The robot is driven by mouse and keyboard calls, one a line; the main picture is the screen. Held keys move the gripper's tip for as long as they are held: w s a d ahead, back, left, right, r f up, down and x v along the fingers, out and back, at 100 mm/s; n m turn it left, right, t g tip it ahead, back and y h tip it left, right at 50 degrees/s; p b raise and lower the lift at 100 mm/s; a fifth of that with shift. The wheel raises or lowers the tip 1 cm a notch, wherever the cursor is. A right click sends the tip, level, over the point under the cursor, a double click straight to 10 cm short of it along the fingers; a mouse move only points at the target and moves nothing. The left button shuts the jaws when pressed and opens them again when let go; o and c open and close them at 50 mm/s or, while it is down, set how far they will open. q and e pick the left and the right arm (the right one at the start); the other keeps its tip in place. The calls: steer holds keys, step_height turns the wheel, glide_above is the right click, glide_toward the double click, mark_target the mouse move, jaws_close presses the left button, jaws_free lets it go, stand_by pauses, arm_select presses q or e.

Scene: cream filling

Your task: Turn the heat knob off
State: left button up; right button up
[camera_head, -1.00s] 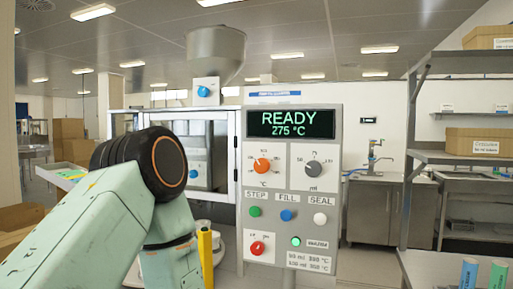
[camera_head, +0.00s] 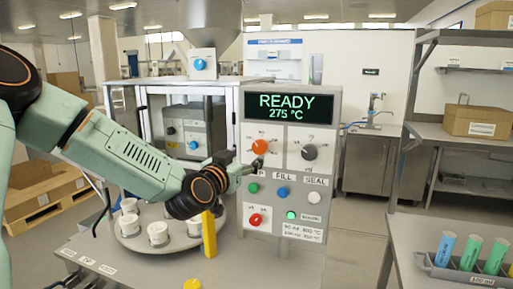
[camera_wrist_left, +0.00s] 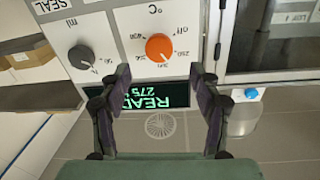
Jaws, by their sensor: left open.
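The orange heat knob (camera_head: 260,147) sits on the grey control panel (camera_head: 334,130), below a display (camera_head: 290,107) reading READY 275 °C. In the left wrist view the picture is upside down, and the orange knob (camera_wrist_left: 159,47) shows with its dial marks and the word off. My left gripper (camera_head: 248,168) is just in front of the panel, at the knob's lower left. In the left wrist view, its two dark fingers (camera_wrist_left: 160,80) are spread wide and empty, with the knob beyond and between them, apart from both. My right gripper is out of view.
A grey knob (camera_head: 308,152), green, blue and white buttons, and a red knob (camera_head: 255,219) share the panel. White cups stand on a round turntable (camera_head: 133,238) at left. A yellow post (camera_head: 209,235) stands below my gripper. A shelf rack is at right.

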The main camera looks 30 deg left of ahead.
mark_target(258, 148)
arm_select(q)
steer(key=shift+w+a, duration=0.2)
steer(key=shift+w, duration=1.05)
steer(key=shift+w+a, duration=0.15)
steer(key=shift+w, duration=1.1)
steer(key=shift+w+a, duration=0.2)
steer(key=shift+w, duration=1.05)
steer(key=shift+s+r, duration=0.1)
steer(key=shift+s, duration=0.05)
steer(key=shift+w, duration=0.2)
steer(key=c, duration=1.1)
